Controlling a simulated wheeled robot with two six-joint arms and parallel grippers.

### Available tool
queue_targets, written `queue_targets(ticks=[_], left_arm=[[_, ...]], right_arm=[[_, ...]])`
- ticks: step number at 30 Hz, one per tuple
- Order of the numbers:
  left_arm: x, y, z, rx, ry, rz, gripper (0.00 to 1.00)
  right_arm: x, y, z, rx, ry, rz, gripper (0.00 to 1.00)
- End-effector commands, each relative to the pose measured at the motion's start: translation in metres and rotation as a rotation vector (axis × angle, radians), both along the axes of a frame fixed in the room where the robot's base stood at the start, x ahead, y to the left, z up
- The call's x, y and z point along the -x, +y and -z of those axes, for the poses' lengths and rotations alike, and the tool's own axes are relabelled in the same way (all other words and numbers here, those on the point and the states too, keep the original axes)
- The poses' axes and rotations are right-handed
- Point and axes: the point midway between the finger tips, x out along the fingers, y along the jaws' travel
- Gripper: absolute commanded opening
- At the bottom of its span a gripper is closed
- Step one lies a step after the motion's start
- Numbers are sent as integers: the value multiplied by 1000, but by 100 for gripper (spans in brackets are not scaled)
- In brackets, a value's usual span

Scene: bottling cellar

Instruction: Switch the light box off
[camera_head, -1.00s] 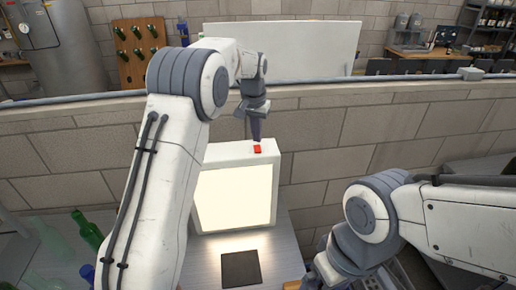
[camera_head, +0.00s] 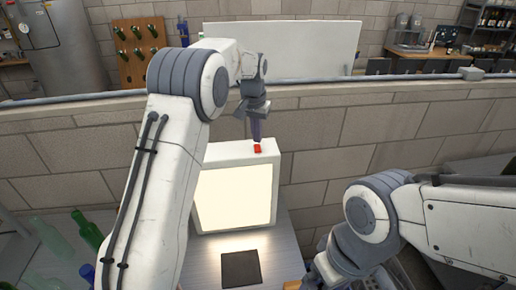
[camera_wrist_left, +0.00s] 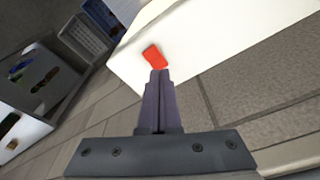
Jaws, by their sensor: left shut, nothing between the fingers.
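The light box (camera_head: 232,200) stands on the grey table, its front panel glowing bright cream. A red switch (camera_head: 257,149) sits on its white top, near the right edge. In the left wrist view the red switch (camera_wrist_left: 153,56) lies right at the tips of my fingers. My left gripper (camera_head: 256,139) is shut and empty, pointing down at the switch; whether it touches the switch I cannot tell. It also shows closed in the left wrist view (camera_wrist_left: 159,74). My right arm is at the lower right; its fingers are hidden or out of frame.
A dark square pad (camera_head: 240,268) lies on the table in front of the box. A block wall (camera_head: 400,130) rises close behind the box.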

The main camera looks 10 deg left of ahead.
Motion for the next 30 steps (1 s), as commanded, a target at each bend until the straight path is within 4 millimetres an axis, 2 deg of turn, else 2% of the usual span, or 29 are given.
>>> queue_targets(ticks=[30], left_arm=[[0,0,15,0,1,0,0]], right_arm=[[0,0,9,0,0,2,100]])
